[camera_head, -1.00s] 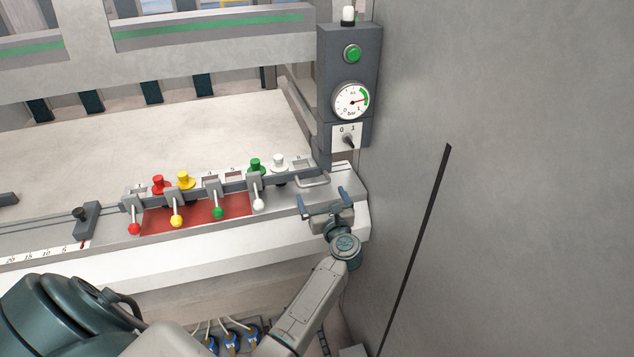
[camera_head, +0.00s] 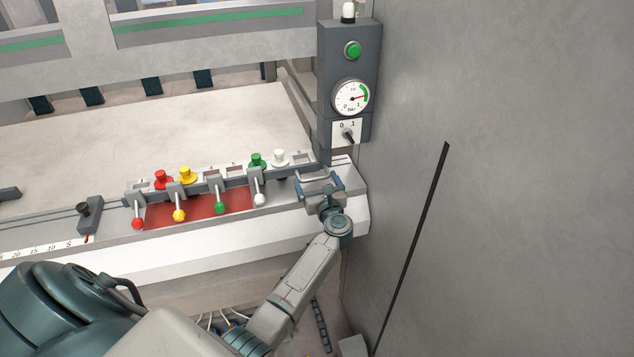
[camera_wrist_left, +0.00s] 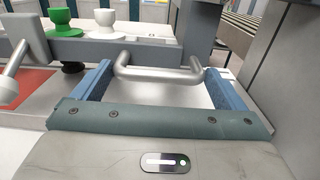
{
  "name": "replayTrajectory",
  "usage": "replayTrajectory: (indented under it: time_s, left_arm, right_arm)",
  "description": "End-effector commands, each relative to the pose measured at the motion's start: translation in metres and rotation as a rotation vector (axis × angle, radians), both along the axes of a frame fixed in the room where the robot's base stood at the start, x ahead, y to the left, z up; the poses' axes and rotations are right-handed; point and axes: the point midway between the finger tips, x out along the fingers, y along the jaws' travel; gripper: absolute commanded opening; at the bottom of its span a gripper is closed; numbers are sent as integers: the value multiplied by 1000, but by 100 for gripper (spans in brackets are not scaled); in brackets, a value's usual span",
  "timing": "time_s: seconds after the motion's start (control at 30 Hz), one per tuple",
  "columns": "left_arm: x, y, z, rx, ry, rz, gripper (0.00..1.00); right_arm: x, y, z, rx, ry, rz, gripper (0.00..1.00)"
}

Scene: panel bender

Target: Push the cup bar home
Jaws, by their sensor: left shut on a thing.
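The cup bar (camera_head: 232,179) is a dark grey bar across the machine's front table, with suction cups coloured red, yellow, green and white along it. Several levers with ball knobs stand in front of it. A silver U-shaped handle is at its right end; it shows large in the left wrist view (camera_wrist_left: 160,74). My left gripper (camera_head: 320,184) is at this handle, its two blue fingers on either side of it, shut on it across its width. The tight contact itself is hard to make out. My right gripper is not in view.
A dark control post with a green button (camera_head: 352,50), a pressure gauge (camera_head: 350,97) and a 0/1 switch (camera_head: 347,134) stands just behind the handle. A plain grey wall (camera_head: 520,180) closes off the right. A sliding stop (camera_head: 88,216) sits left on the scale.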

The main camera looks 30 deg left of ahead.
Motion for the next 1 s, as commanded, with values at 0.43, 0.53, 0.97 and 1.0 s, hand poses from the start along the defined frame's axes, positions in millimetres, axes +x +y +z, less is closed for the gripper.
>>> replayTrajectory:
  time_s: [0.43,0.53,0.97,1.0]
  left_arm:
    - [63,72,-4,3,-6,-2,52]
    - [76,86,-4,2,-4,-2,52]
    - [88,101,1,-3,-2,-4,52]
    - [88,101,1,-3,-2,-4,52]
  right_arm:
    - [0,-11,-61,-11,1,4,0]
    - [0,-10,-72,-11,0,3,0]
    - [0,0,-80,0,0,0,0]
    - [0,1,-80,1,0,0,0]
